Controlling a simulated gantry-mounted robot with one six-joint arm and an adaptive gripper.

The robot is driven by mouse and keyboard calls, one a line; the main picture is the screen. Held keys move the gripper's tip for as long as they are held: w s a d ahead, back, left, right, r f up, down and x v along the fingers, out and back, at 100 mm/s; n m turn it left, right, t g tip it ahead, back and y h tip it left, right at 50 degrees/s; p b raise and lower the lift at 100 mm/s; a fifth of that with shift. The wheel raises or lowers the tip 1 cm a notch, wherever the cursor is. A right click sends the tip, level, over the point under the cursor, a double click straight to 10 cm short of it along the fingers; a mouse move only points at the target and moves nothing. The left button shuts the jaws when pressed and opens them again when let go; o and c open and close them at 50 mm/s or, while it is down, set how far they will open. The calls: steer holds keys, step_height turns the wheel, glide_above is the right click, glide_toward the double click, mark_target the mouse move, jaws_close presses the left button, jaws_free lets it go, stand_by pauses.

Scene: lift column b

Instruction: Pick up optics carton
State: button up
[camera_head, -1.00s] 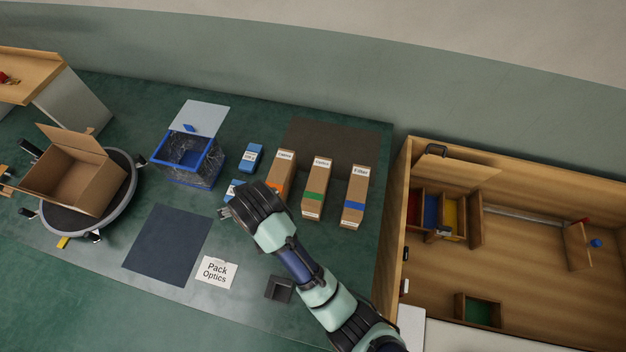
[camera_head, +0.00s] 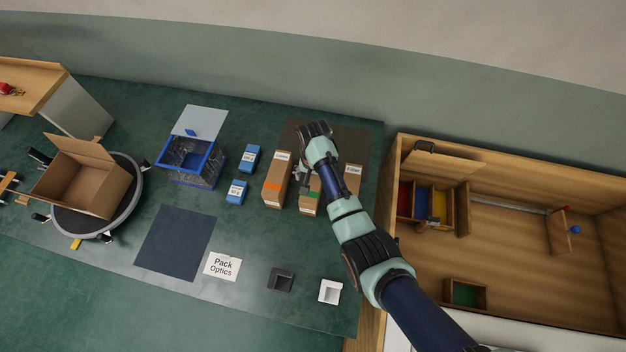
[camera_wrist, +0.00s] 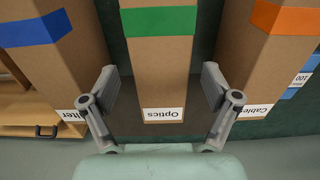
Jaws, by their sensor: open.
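The optics carton (camera_wrist: 160,75) is a tall brown box with a green band and a white label reading "Optics". In the wrist view it stands in the middle, with my open gripper (camera_wrist: 161,95) fingers on either side of its labelled end, apart from it. In the head view the optics carton (camera_head: 308,203) is partly hidden by my arm, between the orange-banded and blue-banded cartons. There my gripper (camera_head: 315,130) is over the dark mat behind the cartons, and its fingertips are hard to make out.
The Cables carton (camera_wrist: 265,60), orange-banded, and the Filter carton (camera_wrist: 50,60), blue-banded, stand close on either side. Small blue boxes (camera_head: 236,192) lie left of the cartons. A wooden compartment bin (camera_head: 520,270) stands to the right. The "Pack Optics" card (camera_head: 222,266) lies in front.

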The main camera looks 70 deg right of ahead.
step_height(320, 180, down, 4)
steer(key=shift+b, duration=0.45)
steer(key=shift+r, duration=0.1)
steer(key=c, duration=1.5)
steer(key=shift+c, duration=0.2)
step_height(320, 180, up, 20)
steer(key=p, duration=0.6)
